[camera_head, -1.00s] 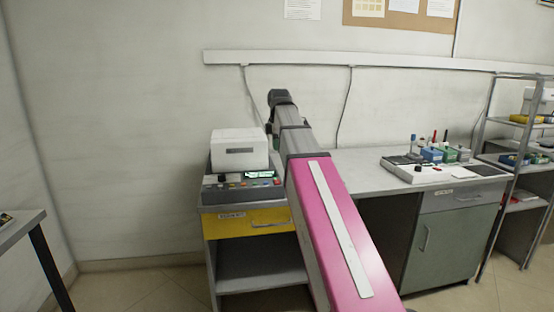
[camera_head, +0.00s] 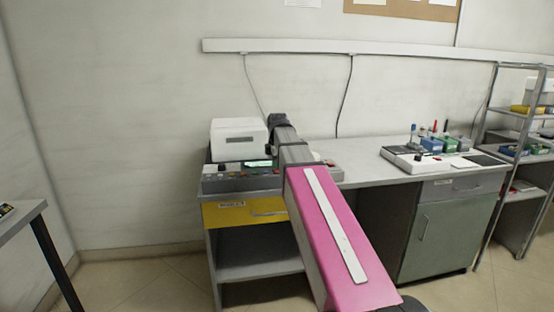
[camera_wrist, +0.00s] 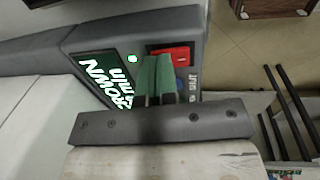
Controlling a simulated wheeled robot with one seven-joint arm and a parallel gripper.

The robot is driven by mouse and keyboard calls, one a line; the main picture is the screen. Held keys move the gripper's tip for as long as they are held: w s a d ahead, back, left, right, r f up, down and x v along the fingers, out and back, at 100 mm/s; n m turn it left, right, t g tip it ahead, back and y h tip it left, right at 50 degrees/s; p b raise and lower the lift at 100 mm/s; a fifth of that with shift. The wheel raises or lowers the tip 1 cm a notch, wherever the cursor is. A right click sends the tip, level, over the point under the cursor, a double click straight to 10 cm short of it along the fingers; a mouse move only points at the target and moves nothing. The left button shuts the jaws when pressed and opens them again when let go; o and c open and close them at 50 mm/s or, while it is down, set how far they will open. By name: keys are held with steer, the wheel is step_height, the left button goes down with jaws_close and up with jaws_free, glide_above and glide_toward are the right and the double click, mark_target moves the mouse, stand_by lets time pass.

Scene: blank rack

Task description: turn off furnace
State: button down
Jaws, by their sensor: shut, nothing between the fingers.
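The furnace is a white box (camera_head: 239,141) on a grey control panel (camera_head: 228,182) with coloured buttons, on the bench's left end. In the wrist view the panel shows a lit green display (camera_wrist: 103,82) with partly legible text, a red switch (camera_wrist: 178,53) and a blue mark below it. My gripper (camera_wrist: 157,60) has green fingers, shut and empty. Their tips appear over the panel between display and red switch, overlapping the switch's lower left; I cannot tell if they touch. In the head view my pink arm hides the fingers and part of the panel.
The bench (camera_head: 365,163) continues right, clear between the panel and a white tray (camera_head: 425,160) with small coloured items. A metal shelf (camera_head: 510,115) stands at far right. A yellow drawer (camera_head: 232,213) sits under the panel. A table corner (camera_head: 20,225) is at left.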

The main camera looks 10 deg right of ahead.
steer(key=shift+f, duration=0.15)
steer(key=shift+f, duration=0.15)
stand_by(0.4)
steer(key=shift+s, duration=0.1)
steer(key=shift+s, duration=0.7)
steer(key=shift+w+r, duration=0.1)
steer(key=shift+r, duration=0.2)
steer(key=shift+r, duration=0.25)
step_height(320, 180, up, 13)
steer(key=s, duration=0.1)
steer(key=shift+s, duration=0.4)
